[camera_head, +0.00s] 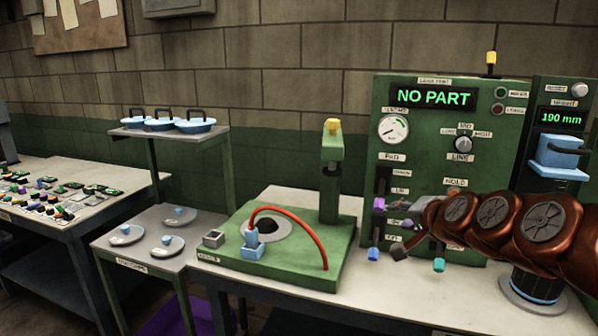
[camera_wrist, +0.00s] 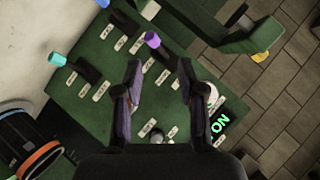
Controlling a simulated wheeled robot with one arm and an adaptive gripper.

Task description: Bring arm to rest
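My gripper (camera_wrist: 160,68) is open in the wrist view, its two dark fingers apart with nothing between them. In the head view my copper-coloured arm (camera_head: 495,218) reaches in from the right. My gripper (camera_head: 398,212) shows there in front of the lower left of the green test panel (camera_head: 430,137). A purple knob (camera_wrist: 152,40) on the panel lies just beyond the fingertips in the wrist view; it also shows in the head view (camera_head: 378,204). I cannot tell whether a finger touches it.
The panel display (camera_head: 433,96) reads "NO PART". Blue (camera_head: 373,254) and teal (camera_head: 439,265) knobs stick out below my gripper. A green fixture (camera_head: 270,250) with a post and red hose stands left.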

